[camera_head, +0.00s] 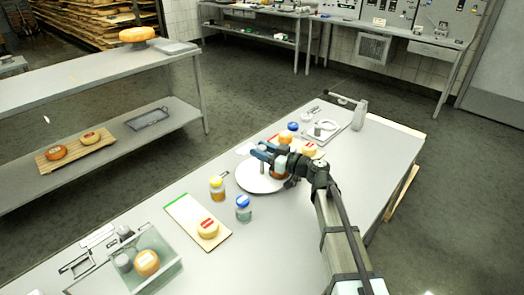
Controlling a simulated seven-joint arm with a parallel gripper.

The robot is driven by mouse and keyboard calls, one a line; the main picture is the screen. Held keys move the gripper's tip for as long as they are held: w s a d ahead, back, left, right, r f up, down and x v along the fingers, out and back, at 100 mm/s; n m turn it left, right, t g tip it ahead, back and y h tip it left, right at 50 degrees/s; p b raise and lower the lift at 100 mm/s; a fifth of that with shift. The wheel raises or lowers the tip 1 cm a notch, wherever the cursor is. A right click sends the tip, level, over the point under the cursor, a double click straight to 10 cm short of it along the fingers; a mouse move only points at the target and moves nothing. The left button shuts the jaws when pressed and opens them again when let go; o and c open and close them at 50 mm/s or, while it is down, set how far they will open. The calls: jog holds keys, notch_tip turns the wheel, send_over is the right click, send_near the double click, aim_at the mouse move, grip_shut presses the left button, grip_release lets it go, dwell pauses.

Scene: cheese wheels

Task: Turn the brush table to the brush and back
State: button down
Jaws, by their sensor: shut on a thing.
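The brush table looks to be the round white turntable (254,184) near the middle of the long bench. A small grey upright peg (262,168) stands on it. An orange-brown cheese wheel (278,173) shows at its right side, partly hidden by my gripper. My gripper (264,151), with blue fingertips, reaches over the turntable from the right and is shut on the top of the peg. The fingers hide the exact contact. I cannot make out the brush for certain.
Blue-lidded (243,208) and yellow-lidded (217,188) jars stand close in front. A board (184,211) carries a labelled cheese (207,228). A clear bin (156,245) is at front left. More jars, cheeses and a metal tray (338,118) crowd behind my gripper.

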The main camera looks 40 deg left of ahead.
jog(key=shift+m+t, duration=0.4)
jog(key=shift+t, duration=0.3)
jog(key=c, duration=0.8)
grip_release()
jog(key=shift+w+d, duration=0.25)
jog(key=shift+d, duration=2.05)
jog(key=shift+w+d, duration=0.25)
jog(key=shift+d, duration=2.05)
jog(key=shift+w+d, duration=0.25)
jog(key=shift+d, duration=2.05)
jog(key=shift+w, duration=0.1)
